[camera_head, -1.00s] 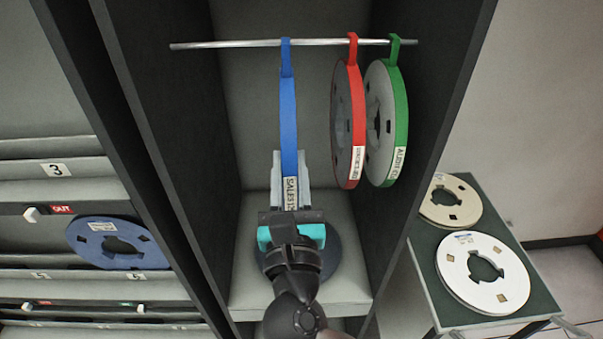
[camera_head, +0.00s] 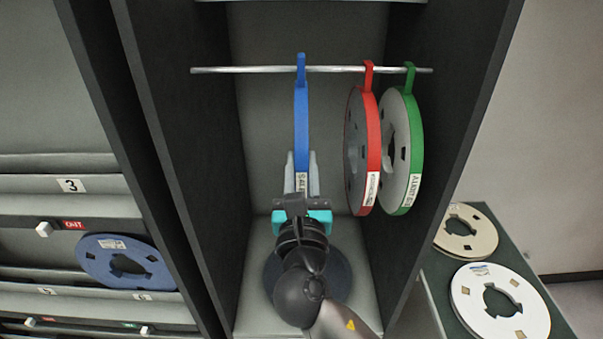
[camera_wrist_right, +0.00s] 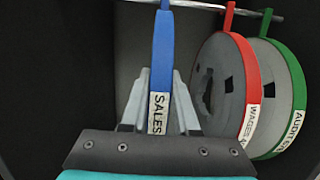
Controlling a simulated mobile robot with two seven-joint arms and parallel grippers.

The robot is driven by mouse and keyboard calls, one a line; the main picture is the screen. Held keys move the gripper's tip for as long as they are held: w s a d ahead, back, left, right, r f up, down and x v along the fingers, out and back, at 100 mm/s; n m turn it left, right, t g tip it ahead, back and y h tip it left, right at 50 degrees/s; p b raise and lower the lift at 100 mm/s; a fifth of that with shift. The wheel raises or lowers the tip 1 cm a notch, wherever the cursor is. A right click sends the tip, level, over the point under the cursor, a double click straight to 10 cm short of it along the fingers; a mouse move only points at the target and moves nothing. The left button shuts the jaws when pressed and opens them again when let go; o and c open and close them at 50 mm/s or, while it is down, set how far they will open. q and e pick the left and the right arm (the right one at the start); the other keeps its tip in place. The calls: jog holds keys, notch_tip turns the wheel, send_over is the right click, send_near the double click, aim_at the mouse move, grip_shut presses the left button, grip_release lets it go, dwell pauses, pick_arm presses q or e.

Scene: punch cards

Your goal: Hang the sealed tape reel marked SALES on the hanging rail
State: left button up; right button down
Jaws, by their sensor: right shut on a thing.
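The blue SALES tape reel (camera_head: 302,125) is upright and edge-on inside the tall dark cabinet. Its SALES label also shows in the right wrist view (camera_wrist_right: 157,113). My right gripper (camera_head: 301,170) is shut on its lower part, one finger on each side. The reel's blue hook (camera_head: 301,68) overlaps the hanging rail (camera_head: 250,70), and its top shows higher than the neighbouring hooks. I cannot tell whether the hook rests on the rail. In the right wrist view the hook's top is cut off. My left gripper is not in view.
A red reel (camera_head: 371,150) and a green reel (camera_head: 415,150) hang on the rail just right of the blue one. The rail's left part is free. A blue reel (camera_head: 95,265) lies in the left rack. A beige reel (camera_head: 483,240) and white reel (camera_head: 525,330) lie on the right table.

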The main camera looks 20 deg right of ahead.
jog(key=shift+x, duration=0.95)
jog(key=shift+f+b, duration=0.5)
jog(key=shift+f, duration=0.1)
jog(key=c, duration=0.6)
grip_release()
jog(key=shift+f, duration=0.35)
